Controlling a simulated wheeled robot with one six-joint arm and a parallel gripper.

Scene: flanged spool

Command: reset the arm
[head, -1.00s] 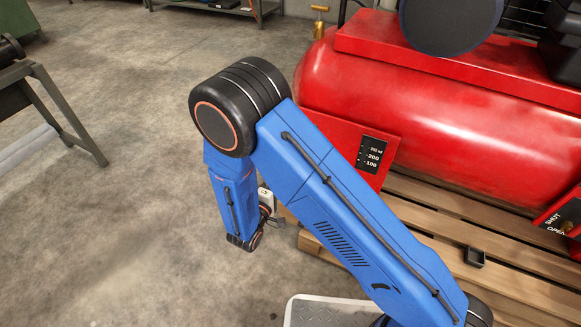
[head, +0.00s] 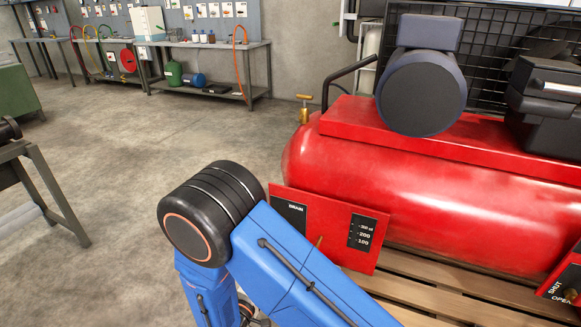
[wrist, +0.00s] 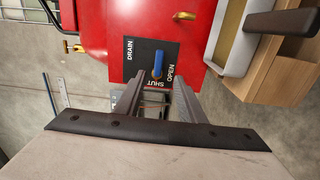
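My gripper (wrist: 158,93) is open in the wrist view. Its two grey fingers stand apart with nothing held between them. Just beyond the fingertips is a blue lever (wrist: 158,64) on a black plate (wrist: 135,68) marked DRAIN, SHUT and OPEN. The lever shows in line with the gap between the fingers, and I see no finger closed on it. In the head view my blue arm (head: 285,270) rises from the bottom edge to its black elbow joint and bends down at the left. My gripper is out of sight there.
The red compressor tank (head: 400,195) stands on a wooden pallet (head: 440,300) close behind my arm. Its gauge panel (head: 340,235) is beside the arm. A bench frame (head: 55,195) is at the left edge. The concrete floor (head: 130,140) is clear between. Workbenches (head: 205,75) line the back wall.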

